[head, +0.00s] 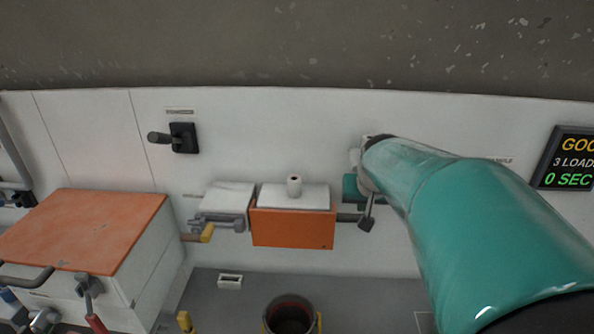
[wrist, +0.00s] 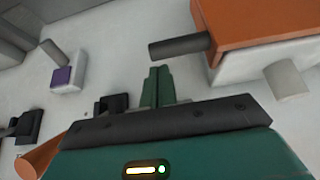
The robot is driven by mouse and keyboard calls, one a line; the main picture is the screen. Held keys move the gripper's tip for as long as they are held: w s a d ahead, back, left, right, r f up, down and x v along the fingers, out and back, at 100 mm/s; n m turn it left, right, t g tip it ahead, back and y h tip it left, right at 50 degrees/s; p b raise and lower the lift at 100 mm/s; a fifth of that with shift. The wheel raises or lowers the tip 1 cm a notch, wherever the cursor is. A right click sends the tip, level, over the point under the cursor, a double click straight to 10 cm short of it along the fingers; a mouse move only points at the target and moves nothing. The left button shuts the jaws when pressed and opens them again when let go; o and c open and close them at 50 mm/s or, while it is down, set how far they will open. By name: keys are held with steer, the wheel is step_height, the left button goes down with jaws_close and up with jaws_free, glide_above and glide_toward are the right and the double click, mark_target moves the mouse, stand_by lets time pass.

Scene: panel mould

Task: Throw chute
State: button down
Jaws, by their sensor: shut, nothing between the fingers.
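No part that I can name for certain as the chute shows, because the small labels are unreadable. A black lever (head: 160,138) on a dark square plate (head: 184,138) sticks out of the white panel at the upper left. My gripper (wrist: 157,72) is shut and empty, its green fingers together in the wrist view. Beyond its tips, a dark round bar (wrist: 180,46) juts from the side of an orange-faced box (wrist: 258,22). The tips look apart from the bar. In the head view my teal arm covers part of the panel right of the orange-faced box (head: 292,228).
An orange-topped cabinet (head: 85,232) stands at the left. A dark bucket (head: 290,315) is at the bottom middle. A lit display (head: 570,158) hangs at the right. A purple-faced block (wrist: 62,76) and dark fittings (wrist: 112,104) lie left of my fingers in the wrist view.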

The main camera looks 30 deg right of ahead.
steer(key=shift+w+d+f, duration=0.15)
steer(key=shift+w+f, duration=0.2)
steer(key=shift+f, duration=0.3)
steer(key=shift+w, duration=0.1)
steer(key=shift+s+a+t, duration=0.25)
steer(key=shift+s+t, duration=0.1)
steer(key=shift+t, duration=0.05)
